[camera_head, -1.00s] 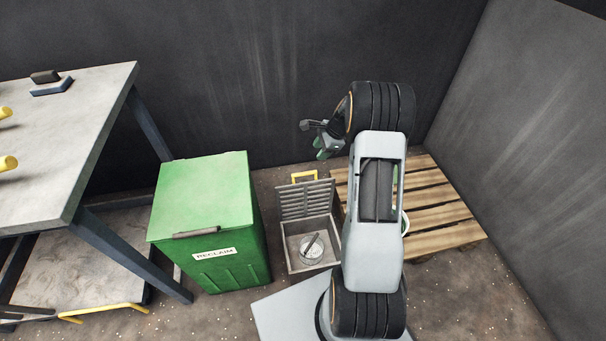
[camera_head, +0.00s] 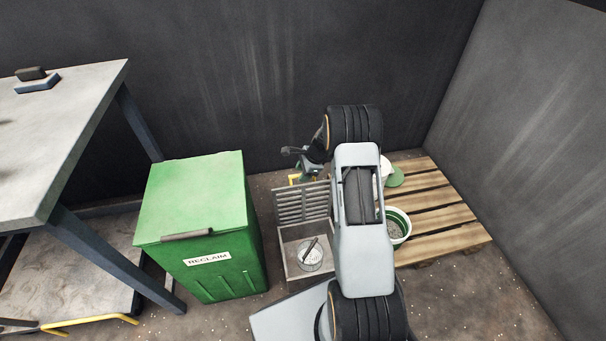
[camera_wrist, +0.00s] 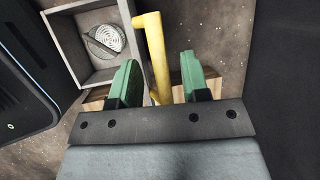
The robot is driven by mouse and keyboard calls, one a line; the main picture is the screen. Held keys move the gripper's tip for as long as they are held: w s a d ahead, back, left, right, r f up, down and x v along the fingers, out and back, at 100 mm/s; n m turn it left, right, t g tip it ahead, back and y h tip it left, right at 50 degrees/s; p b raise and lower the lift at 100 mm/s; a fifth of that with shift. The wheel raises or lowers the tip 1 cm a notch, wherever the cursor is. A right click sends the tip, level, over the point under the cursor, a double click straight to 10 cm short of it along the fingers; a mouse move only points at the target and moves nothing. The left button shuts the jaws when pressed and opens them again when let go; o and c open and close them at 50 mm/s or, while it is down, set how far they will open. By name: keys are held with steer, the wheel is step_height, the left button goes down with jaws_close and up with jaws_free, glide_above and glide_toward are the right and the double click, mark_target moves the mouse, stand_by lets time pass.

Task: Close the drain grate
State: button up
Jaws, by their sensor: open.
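The slatted grey drain grate (camera_head: 302,206) stands raised, roughly upright, at the back edge of the grey drain box (camera_head: 284,262). The open box also shows at the upper left of the wrist view (camera_wrist: 64,52). A round perforated strainer (camera_wrist: 104,41) with a dark bar across it sits inside. The grate's yellow handle (camera_head: 293,179) is at its top edge, partly hidden by my gripper (camera_head: 309,170). In the wrist view the yellow handle (camera_wrist: 157,62) lies between the two green fingers of my gripper (camera_wrist: 160,78), which are open with gaps around it.
A green RECLAIM bin (camera_head: 208,220) stands close left of the drain box. A wooden pallet (camera_head: 440,215) with a white-and-green bucket (camera_head: 398,226) is on the right. A table (camera_head: 60,130) is at far left. A dark wall rises close behind.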

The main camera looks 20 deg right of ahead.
stand_by(0.3)
jaws_close()
stand_by(0.4)
